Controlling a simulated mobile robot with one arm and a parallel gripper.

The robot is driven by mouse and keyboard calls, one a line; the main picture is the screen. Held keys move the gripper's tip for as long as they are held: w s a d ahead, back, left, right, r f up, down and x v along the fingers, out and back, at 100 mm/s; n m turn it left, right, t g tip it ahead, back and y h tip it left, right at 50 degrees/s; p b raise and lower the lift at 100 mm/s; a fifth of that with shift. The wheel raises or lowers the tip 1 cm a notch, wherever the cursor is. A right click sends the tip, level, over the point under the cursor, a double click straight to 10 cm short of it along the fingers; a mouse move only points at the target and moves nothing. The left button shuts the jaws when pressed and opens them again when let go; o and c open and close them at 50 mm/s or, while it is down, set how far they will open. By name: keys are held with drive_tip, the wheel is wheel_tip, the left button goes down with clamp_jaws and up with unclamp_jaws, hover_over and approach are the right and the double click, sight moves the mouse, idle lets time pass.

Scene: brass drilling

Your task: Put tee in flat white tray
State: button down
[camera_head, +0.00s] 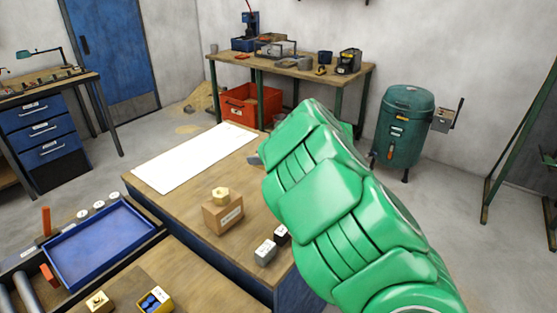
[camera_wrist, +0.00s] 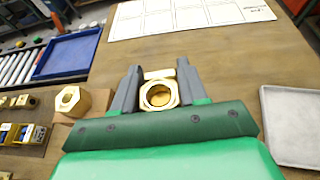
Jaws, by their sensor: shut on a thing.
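My gripper (camera_wrist: 158,70) is shut on a brass fitting, the tee (camera_wrist: 158,95), which sits between its two grey fingers with a round opening facing the wrist camera. The tee appears held above the wooden bench top; the exact height cannot be told. The flat white tray (camera_wrist: 292,128), pale grey-white with a low rim, lies to the right of my gripper in the wrist view and looks empty where visible. In the head view my green arm hides the tray and the tee, and only a bit of grey finger shows.
A brass hex piece stands on a wooden block (camera_head: 222,215), left of my gripper. A white sheet (camera_head: 192,157) with printed cells lies on the bench. A blue tray (camera_head: 100,245) is at the left. Small dark and grey blocks (camera_head: 265,252) stand near the front edge.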

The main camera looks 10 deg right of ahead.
drive_tip(key=w+d+r, duration=0.1)
drive_tip(key=w+d, duration=0.2)
drive_tip(key=d, duration=1.3)
drive_tip(key=shift+m+t+h, duration=0.3)
drive_tip(key=shift+m+t, duration=0.1)
drive_tip(key=shift+w+d+f, duration=0.2)
drive_tip(key=shift+w+f, duration=1.5)
drive_tip(key=shift+w, duration=0.55)
drive_tip(key=shift+w+d+f, duration=0.25)
drive_tip(key=shift+w+f, duration=1.4)
drive_tip(key=shift+w, duration=0.65)
drive_tip(key=shift+w+d+f, duration=0.2)
drive_tip(key=shift+w+f, duration=1.5)
drive_tip(key=shift+w, duration=0.55)
drive_tip(key=shift+f, duration=1.45)
drive_tip(key=c, duration=0.6)
unclamp_jaws()
drive_tip(key=shift+f, duration=0.15)
drive_tip(key=v, duration=1.2)
drive_tip(key=shift+r, duration=0.25)
